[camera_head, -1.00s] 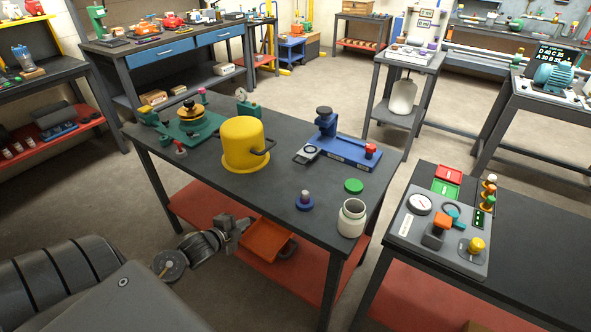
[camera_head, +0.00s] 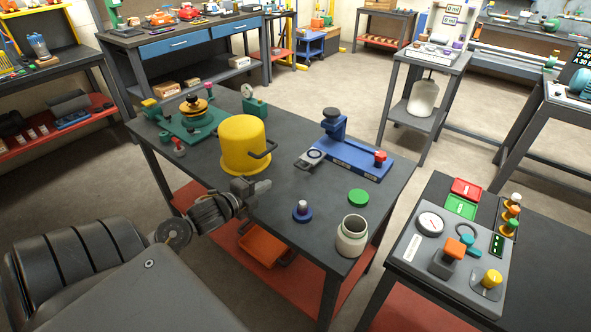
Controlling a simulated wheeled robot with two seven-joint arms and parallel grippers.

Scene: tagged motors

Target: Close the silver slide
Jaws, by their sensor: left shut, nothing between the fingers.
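A blue fixture (camera_head: 352,157) lies on the dark table, with an upright post and a red knob at its right end. A small silver-grey piece with a dark round mark, which looks like the silver slide (camera_head: 311,158), sticks out at its left end. My left gripper (camera_head: 262,187) comes in from the lower left and is shut and empty. It is at the table's front edge, in front of the yellow pot and to the lower left of the silver piece, apart from it. My right gripper is not in view.
A yellow pot (camera_head: 243,146) with a side handle stands just behind my left gripper. A blue-based knob (camera_head: 302,211), a green disc (camera_head: 358,196) and a white jar (camera_head: 351,238) are at the right front. A green fixture (camera_head: 194,124) is at the left. Bare tabletop lies between gripper and fixture.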

